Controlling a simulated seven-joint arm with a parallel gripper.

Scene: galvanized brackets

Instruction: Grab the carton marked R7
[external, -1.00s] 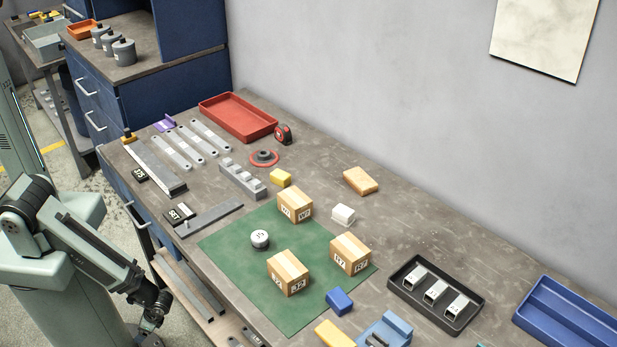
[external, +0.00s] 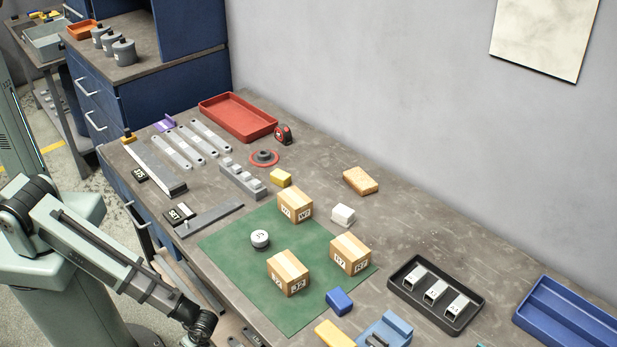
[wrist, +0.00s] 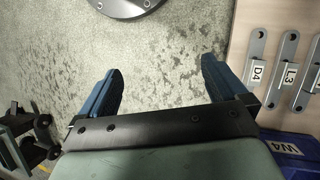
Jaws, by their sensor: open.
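The carton marked R7 (external: 350,254) is a small tan box with white labels. It sits upright on the right part of the green mat (external: 225,248). Two similar cartons share the mat: one at the back (external: 295,205) and one nearer the front (external: 288,273), their labels hard to read. My gripper (wrist: 161,66) is open and empty in the wrist view, with its blue fingers apart above the floor. In the external view my arm reaches to the bench's front edge, and my fingers are not visible there. The R7 carton is not in the wrist view.
A round white-topped weight (external: 260,238) stands on the mat among the cartons. A blue block (external: 339,301), a white block (external: 343,214) and a black tray (external: 408,299) are near the R7 carton. Labelled metal brackets (wrist: 285,70) lie on a shelf at right in the wrist view.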

